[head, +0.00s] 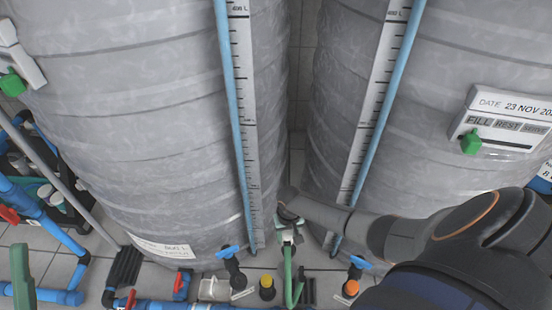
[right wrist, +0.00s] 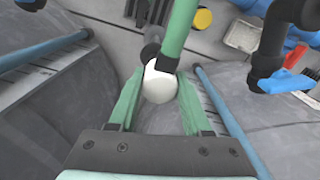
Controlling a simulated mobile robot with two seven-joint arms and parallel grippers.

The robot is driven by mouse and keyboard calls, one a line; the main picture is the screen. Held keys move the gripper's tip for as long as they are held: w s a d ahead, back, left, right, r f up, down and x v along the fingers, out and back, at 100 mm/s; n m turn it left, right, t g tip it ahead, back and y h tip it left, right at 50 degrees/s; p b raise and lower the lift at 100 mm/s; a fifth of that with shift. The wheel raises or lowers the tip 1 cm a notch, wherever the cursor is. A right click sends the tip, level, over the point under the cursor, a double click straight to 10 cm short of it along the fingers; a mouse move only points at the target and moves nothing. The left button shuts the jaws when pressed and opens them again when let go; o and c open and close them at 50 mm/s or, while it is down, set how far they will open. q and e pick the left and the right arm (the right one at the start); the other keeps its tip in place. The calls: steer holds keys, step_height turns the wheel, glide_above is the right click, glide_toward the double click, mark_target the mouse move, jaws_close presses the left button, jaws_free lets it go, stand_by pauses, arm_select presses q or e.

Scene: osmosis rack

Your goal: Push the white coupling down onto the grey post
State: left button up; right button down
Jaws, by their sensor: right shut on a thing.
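The white coupling (right wrist: 160,82) sits between the two green fingers of my right gripper (right wrist: 160,96) in the right wrist view. The gripper is shut on it. A green hose (right wrist: 180,35) runs from the coupling with a dark collar at the joint. A grey rounded piece (right wrist: 150,50), perhaps the grey post, shows just beyond the coupling; I cannot tell whether they touch. In the head view my right gripper (head: 287,222) is low between the two tanks, with the green hose (head: 289,275) below it. A green piece at the lower left edge may be a left gripper finger.
Two large grey tanks (head: 150,110) (head: 440,80) flank the gripper closely, with blue sight tubes and scales. Blue-handled valves (head: 229,252) (head: 360,262), a yellow cap (head: 266,281) and an orange cap (head: 351,287) stand near on the floor. Blue pipes (head: 60,297) lie at left.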

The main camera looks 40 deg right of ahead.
mark_target(290, 241)
steer(key=shift+w+d+f, duration=0.15)
steer(key=shift+d+f, duration=0.45)
steer(key=shift+d, duration=0.15)
arm_select(q)
steer(key=shift+s+d+r+m+h, duration=0.35)
steer(key=shift+s+r+m+h, duration=0.35)
steer(key=shift+h, duration=0.2)
steer(key=shift+f, duration=0.15)
arm_select(e)
steer(key=shift+f, duration=0.1)
step_height(290, 241, down, 4)
steer(key=b, duration=0.5)
arm_select(q)
step_height(290, 241, down, 7)
steer(key=b, duration=0.1)
steer(key=shift+w+d+g+b, duration=0.25)
steer(key=shift+d+g+b, duration=0.1)
steer(key=shift+d+g, duration=0.1)
arm_select(e)
steer(key=shift+f, duration=0.8)
arm_select(q)
steer(key=shift+r+p, duration=0.7)
steer(key=shift+f+b, duration=0.3)
steer(key=shift+b, duration=0.05)
arm_select(e)
steer(key=shift+f, duration=0.35)
steer(key=shift+c, duration=1.3)
jaws_free()
arm_select(q)
steer(key=shift+a, duration=0.1)
